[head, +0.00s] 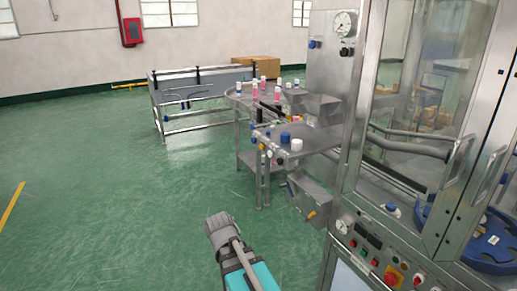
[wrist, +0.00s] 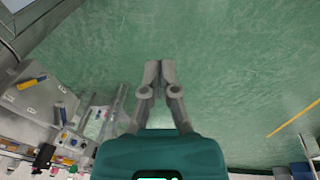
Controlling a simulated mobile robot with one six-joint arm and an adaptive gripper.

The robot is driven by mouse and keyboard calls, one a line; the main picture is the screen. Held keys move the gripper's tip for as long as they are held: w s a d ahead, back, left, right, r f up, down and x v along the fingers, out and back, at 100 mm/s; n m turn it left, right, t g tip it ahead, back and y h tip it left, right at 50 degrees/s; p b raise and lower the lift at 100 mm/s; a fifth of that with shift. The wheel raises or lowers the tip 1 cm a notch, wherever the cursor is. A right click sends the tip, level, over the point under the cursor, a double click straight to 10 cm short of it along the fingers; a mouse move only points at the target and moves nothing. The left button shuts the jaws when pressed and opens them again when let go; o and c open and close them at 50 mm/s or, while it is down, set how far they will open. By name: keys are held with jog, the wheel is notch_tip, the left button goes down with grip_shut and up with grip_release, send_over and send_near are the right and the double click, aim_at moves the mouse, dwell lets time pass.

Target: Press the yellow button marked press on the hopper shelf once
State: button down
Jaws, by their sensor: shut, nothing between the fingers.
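I cannot make out a yellow button marked press in either view. A metal shelf (head: 318,143) in the head view, with a blue cap and a white cap on it, stands left of the glazed machine; I cannot tell whether it is the hopper shelf. My gripper (wrist: 160,66) shows in the wrist view with its two grey fingertips together and nothing between them. It is over open green floor, apart from the metal equipment at the picture's left. Part of my arm shows at the bottom of the head view.
The glazed machine (head: 420,85) fills the right, with a control panel (head: 365,262) below its doors. A round table (head: 244,101) with pink bottles stands behind the shelf. A metal-framed conveyor (head: 203,92) is further back. The green floor (head: 110,200) at left is clear.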

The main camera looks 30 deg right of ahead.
aim_at(263, 146)
jog(key=w+d+r+t+h, duration=0.3)
jog(key=w+d+r, duration=0.3)
jog(key=w, duration=0.6)
jog(key=w+d+r+n+t+h+p, duration=0.1)
jog(key=w+d+r+t+h, duration=0.2)
jog(key=w, duration=0.9)
jog(key=w+d+r+n+t+h, duration=0.1)
jog(key=w+d+r+t+h, duration=0.3)
jog(key=w+d+r, duration=0.5)
jog(key=w+t, duration=0.1)
jog(key=w, duration=0.2)
jog(key=shift+w+r+t, duration=0.15)
jog(key=shift+r+t, duration=0.1)
jog(key=shift+t, duration=0.15)
jog(key=shift+d, duration=0.15)
jog(key=d, duration=0.8)
jog(key=shift+d, duration=0.35)
